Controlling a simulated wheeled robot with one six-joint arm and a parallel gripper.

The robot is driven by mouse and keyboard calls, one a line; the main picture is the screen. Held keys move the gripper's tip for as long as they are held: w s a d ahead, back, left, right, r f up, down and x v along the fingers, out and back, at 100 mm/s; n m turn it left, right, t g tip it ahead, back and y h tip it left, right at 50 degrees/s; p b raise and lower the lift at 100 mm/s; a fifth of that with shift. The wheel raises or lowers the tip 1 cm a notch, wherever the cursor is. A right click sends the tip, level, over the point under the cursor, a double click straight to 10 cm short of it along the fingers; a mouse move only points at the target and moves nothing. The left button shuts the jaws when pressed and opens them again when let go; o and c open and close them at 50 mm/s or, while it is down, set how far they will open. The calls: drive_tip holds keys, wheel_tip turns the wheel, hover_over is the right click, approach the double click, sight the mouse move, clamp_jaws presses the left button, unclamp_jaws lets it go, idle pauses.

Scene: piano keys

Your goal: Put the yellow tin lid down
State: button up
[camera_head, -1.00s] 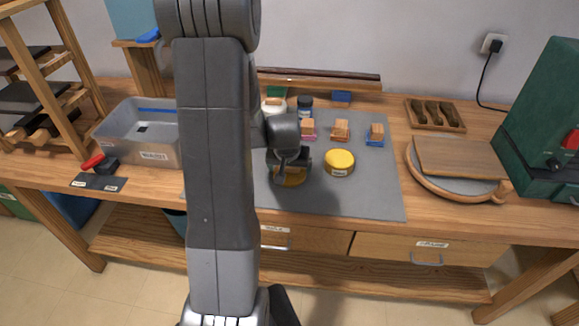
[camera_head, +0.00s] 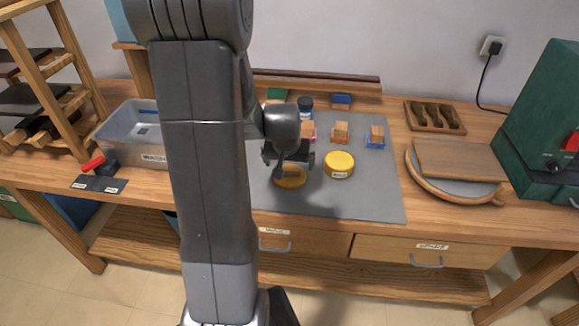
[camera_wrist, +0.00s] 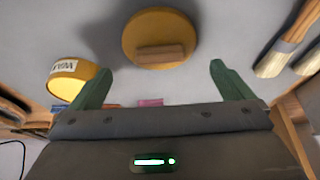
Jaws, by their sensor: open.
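The yellow tin lid (camera_head: 290,181) lies on the grey mat, below and a little in front of my gripper (camera_head: 287,160) in the head view. In the wrist view the lid (camera_wrist: 160,30) is a round yellow disc with a wooden bar-shaped handle across it. My gripper's two green fingers (camera_wrist: 157,88) are spread wide with nothing between them, and the lid lies beyond their tips, apart from them. A yellow tin (camera_head: 339,165) with a white label stands on the mat to the right of the lid; it also shows at the left of the wrist view (camera_wrist: 72,84).
The grey mat (camera_head: 370,195) has free room at its front right. Several wooden blocks on coloured pieces (camera_head: 341,132) and a dark jar (camera_head: 305,106) stand behind. A clear bin (camera_head: 150,153) is at left, a round board (camera_head: 460,185) at right. Brushes (camera_wrist: 285,45) show in the wrist view.

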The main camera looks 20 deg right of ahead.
sight(290, 168)
drive_tip(key=v, duration=0.7)
idle(0.3)
drive_tip(key=x, duration=1.2)
drive_tip(key=shift+f+b, duration=0.15)
drive_tip(key=shift+b, duration=0.2)
drive_tip(key=shift+r, duration=0.2)
